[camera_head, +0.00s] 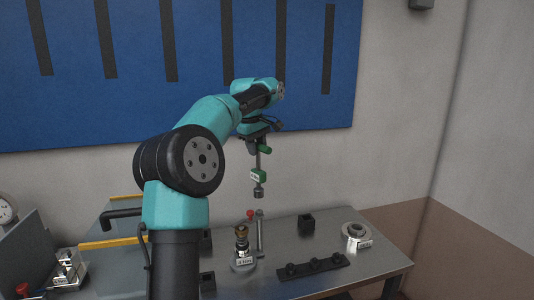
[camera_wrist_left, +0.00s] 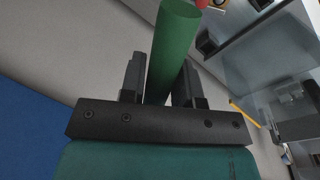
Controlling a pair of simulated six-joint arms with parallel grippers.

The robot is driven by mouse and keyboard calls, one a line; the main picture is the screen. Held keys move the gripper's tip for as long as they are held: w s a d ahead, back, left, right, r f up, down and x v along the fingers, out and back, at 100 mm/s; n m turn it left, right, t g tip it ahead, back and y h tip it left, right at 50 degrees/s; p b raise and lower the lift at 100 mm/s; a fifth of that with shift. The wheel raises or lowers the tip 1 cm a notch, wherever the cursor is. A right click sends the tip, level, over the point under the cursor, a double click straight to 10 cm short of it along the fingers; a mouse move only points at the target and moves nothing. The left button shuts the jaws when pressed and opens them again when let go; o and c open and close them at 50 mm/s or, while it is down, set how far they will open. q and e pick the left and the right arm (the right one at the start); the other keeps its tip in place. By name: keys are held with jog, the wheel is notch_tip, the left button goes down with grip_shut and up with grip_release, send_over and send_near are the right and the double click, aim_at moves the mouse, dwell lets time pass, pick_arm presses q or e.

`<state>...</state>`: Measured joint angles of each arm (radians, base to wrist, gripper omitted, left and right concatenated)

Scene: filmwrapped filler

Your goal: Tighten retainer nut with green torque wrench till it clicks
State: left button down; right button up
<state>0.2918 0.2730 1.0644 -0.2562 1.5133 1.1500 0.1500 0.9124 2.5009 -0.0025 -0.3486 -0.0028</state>
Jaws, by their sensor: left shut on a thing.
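My left gripper (camera_head: 259,139) is shut on the green torque wrench (camera_head: 258,176) and holds it in the air above the bench. The wrench hangs about upright, with its socket end down. In the left wrist view, the wrench's green handle (camera_wrist_left: 174,48) stands between the two dark fingers of the gripper (camera_wrist_left: 160,80). A brass-coloured fitting (camera_head: 241,232), which looks like the retainer nut, tops a labelled base on the bench. The socket is above it and slightly to its right, clearly apart. My right gripper is not in view.
A grey post (camera_head: 260,232) and a red knob (camera_head: 250,214) stand close to the fitting. A black rail with several knobs (camera_head: 312,266), a black block (camera_head: 306,224) and a labelled round part (camera_head: 356,235) lie to the right. The bench's right end (camera_head: 388,262) is clear.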

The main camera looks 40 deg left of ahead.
aim_at(259, 170)
pick_arm(q)
jog(key=shift+f, duration=0.15)
jog(key=shift+f, duration=3.5)
jog(key=shift+w+d+m+h, duration=0.15)
jog(key=shift+m+h, duration=0.15)
jog(key=shift+m, duration=1.3)
jog(key=m, duration=0.2)
jog(key=shift+m, duration=0.4)
jog(key=shift+m+h, duration=0.3)
